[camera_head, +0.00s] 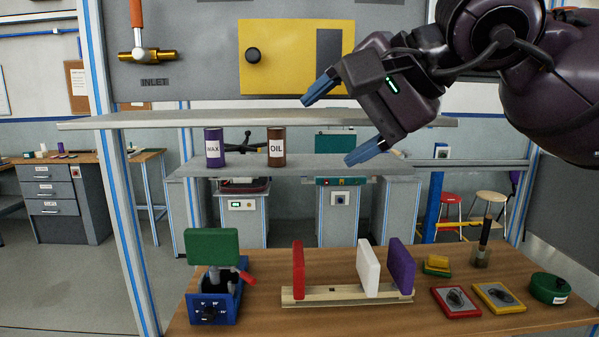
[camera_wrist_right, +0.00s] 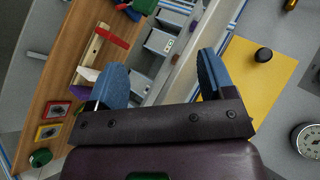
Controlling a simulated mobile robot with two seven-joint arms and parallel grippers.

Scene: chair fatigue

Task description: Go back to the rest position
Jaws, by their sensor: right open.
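My right gripper (camera_head: 334,124) is raised in front of the shelves at the upper right of the head view. Its two blue fingers are spread apart with nothing between them. The right wrist view also shows the open blue fingers (camera_wrist_right: 160,88). My left gripper is not in the head view. On the wooden table (camera_head: 360,320) a wooden rack (camera_head: 340,297) holds a red panel (camera_head: 298,270), a white panel (camera_head: 368,268) and a purple panel (camera_head: 401,267) upright. A green panel (camera_head: 212,246) sits on a blue device (camera_head: 214,306) at the left.
A purple WAX can (camera_head: 214,148) and a brown OIL can (camera_head: 276,150) stand on the shelf (camera_head: 320,167) left of the gripper. A yellow panel with a black knob (camera_head: 285,55) is behind. Red tray (camera_head: 456,301), yellow tray (camera_head: 498,297) and green tin (camera_head: 549,288) lie at the table's right.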

